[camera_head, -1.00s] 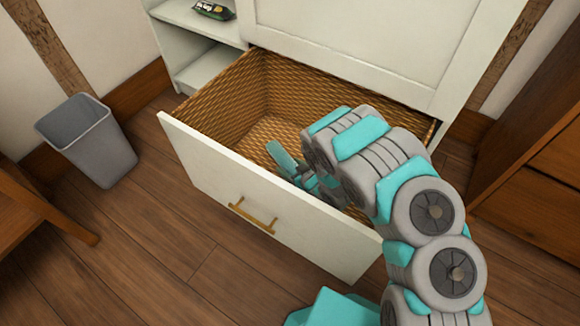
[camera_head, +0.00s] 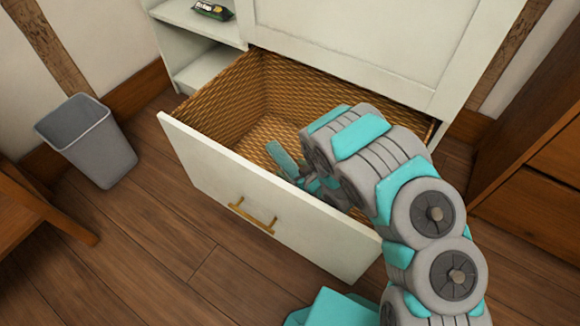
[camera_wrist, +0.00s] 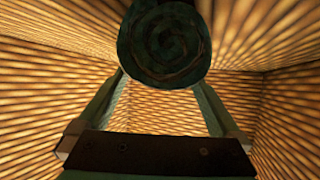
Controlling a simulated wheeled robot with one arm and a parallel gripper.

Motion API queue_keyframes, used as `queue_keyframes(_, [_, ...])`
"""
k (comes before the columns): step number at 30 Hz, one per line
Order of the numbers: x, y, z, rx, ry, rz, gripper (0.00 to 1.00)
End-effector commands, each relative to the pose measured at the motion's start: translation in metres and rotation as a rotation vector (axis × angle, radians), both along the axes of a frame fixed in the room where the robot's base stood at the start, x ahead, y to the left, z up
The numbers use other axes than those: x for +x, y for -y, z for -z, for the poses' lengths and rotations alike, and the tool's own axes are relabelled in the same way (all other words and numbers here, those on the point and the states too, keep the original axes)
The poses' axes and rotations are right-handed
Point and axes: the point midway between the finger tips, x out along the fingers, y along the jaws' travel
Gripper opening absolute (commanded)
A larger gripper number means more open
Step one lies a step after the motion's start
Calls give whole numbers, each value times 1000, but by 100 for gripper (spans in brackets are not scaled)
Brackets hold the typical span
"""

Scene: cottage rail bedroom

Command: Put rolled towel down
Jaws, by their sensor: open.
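The rolled towel (camera_wrist: 165,42) shows in the wrist view as a dark green roll, its spiral end facing the camera. It is at the top middle, at the far ends of my gripper's fingers. My gripper (camera_wrist: 162,84) is open, with one finger on each side below the roll. I cannot tell whether the fingers touch the towel. In the head view my gripper (camera_head: 290,165) is down inside the open drawer (camera_head: 262,215), partly hidden by my arm and the drawer front. The towel is hidden there.
The drawer has woven wicker walls (camera_head: 215,105) and a white front with a brass handle (camera_head: 252,215). A grey bin (camera_head: 88,140) stands on the floor at left. A dark packet (camera_head: 212,11) lies on the white shelf. A wooden dresser (camera_head: 535,170) is at right.

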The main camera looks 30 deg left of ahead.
Motion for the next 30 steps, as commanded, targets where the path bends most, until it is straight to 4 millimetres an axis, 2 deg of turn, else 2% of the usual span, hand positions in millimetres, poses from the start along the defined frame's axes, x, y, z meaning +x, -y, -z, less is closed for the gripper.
queue_keyframes(6, [-13, 26, -15, -3, -1, 2, 100])
queue_keyframes(12, [-21, 41, -27, 2, 1, 1, 100])
queue_keyframes(22, [-23, 44, -28, 2, 0, 0, 100])
queue_keyframes(26, [-16, 47, -32, -7, 6, 14, 100])
queue_keyframes(30, [10, 65, -47, -51, 23, 70, 100])
